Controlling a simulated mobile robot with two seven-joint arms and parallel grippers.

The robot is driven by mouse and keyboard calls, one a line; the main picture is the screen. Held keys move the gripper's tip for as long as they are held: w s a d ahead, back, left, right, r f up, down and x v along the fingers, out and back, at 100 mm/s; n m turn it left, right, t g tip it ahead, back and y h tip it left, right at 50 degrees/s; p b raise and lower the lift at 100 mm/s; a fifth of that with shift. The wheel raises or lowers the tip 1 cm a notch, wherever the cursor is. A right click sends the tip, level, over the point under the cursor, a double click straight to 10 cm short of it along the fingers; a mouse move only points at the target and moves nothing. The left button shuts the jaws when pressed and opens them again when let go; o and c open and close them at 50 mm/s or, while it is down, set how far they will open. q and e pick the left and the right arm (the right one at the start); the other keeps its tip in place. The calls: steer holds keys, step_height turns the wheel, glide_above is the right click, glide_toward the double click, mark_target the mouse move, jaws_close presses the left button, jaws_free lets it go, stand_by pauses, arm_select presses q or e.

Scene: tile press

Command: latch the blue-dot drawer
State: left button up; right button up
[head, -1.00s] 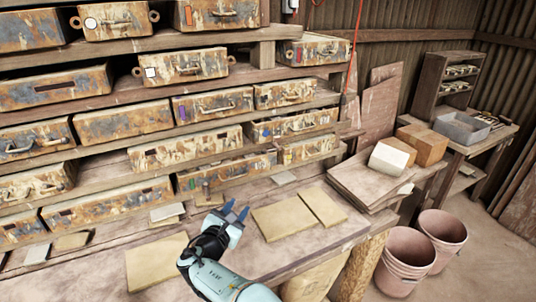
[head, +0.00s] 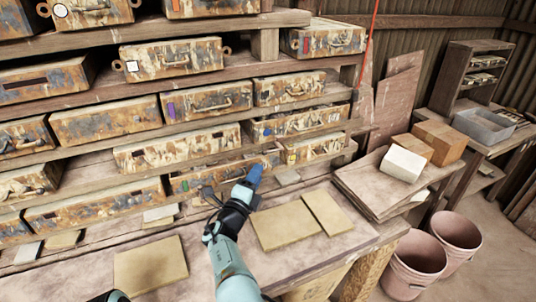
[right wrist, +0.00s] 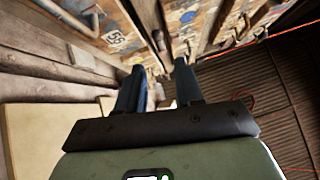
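The blue-dot drawer (head: 318,121) is a rusty, paint-worn box with a handle, in the right column of the shelving in the head view. Its small blue mark is at the left of its front. A dark gap shows along its top, but I cannot tell how far out it stands. My right gripper (head: 254,176) is below and left of it, over the bench, apart from the drawer. In the right wrist view the two fingers of my right gripper (right wrist: 159,88) are spread with nothing held between them. My left gripper is not in view.
A yellow-mark drawer (head: 315,146) sits just under the blue-dot one, and a green-mark drawer (head: 208,176) is behind my right gripper. Flat tan tiles (head: 284,226) lie on the bench (head: 215,282). Stacked boards (head: 365,185) and pink buckets (head: 415,262) are at the right.

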mark_target(270, 151)
steer(key=p+x, duration=0.1)
steer(key=x, duration=0.3)
steer(key=p+x, duration=0.1)
steer(key=x, duration=0.3)
steer(key=shift+w+r+p, duration=0.25)
steer(key=shift+w+p, duration=0.05)
steer(key=shift+p, duration=0.1)
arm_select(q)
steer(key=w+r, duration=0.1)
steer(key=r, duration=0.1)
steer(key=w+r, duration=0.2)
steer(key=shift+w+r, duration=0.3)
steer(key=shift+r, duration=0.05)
arm_select(e)
steer(key=shift+w+d+f, duration=0.15)
steer(key=shift+w+d, duration=0.1)
steer(key=shift+w, duration=0.3)
jaws_close()
